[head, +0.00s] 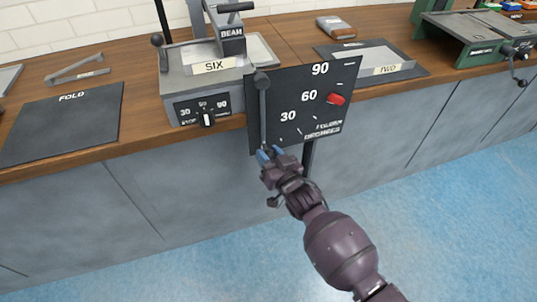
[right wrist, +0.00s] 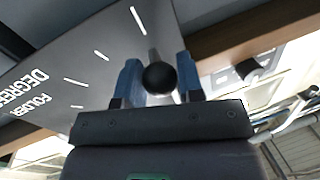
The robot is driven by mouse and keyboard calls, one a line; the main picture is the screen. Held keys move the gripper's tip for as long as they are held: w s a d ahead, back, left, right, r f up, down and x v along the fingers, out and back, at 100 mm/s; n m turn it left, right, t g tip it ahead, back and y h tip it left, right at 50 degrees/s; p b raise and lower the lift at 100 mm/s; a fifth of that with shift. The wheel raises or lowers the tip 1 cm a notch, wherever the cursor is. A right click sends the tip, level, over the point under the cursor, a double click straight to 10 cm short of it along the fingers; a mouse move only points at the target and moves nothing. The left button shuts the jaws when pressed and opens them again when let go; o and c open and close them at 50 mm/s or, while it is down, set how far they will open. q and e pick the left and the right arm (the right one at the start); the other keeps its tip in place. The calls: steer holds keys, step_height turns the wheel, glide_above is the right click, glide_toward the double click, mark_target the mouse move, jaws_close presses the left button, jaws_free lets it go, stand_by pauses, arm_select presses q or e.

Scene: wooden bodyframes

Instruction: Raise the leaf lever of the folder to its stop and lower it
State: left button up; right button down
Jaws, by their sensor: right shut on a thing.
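The folder (head: 193,88) is a grey machine labelled SIX, with a BEAM block on top. A dark degree board (head: 338,78), marked 30, 60 and 90, stands at its right front, with a red marker (head: 336,99) at its right. The grey leaf lever (head: 263,112) hangs almost straight down at the board's left edge, below the 30 mark. My right gripper (head: 266,153) is shut on the lever's lower end. In the right wrist view the lever's black ball knob (right wrist: 159,78) sits between the blue fingers (right wrist: 160,85). My left gripper is out of view.
A black FOLD mat (head: 62,125) lies on the wooden bench at left. A selector knob (head: 207,118) is on the folder's front. A tray labelled TWO (head: 385,68) and a green machine (head: 458,38) stand at right. Blue floor before the grey cabinets is clear.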

steer(key=shift+w+d+r+n, duration=0.2)
steer(key=shift+w+d+n, duration=0.1)
steer(key=shift+d, duration=0.35)
arm_select(q)
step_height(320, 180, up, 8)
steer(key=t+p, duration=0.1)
steer(key=p, duration=0.8)
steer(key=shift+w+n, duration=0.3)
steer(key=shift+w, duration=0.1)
arm_select(e)
steer(key=w+d+r+n+h, duration=0.1)
steer(key=w+d+r+n, duration=0.1)
steer(key=d+r+n, duration=0.3)
steer(key=w+d+r+n+g+h, duration=0.1)
steer(key=d+r+n, duration=0.3)
steer(key=d, duration=0.6)
steer(key=shift+w+d+r+n, duration=0.15)
steer(key=shift+w+r+n, duration=0.3)
steer(key=shift+w, duration=0.45)
steer(key=shift+f, duration=0.1)
steer(key=shift+h, duration=0.3)
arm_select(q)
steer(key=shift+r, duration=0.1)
arm_select(e)
steer(key=c, duration=0.8)
jaws_free()
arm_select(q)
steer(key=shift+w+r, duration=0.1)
arm_select(e)
steer(key=shift+s, duration=0.15)
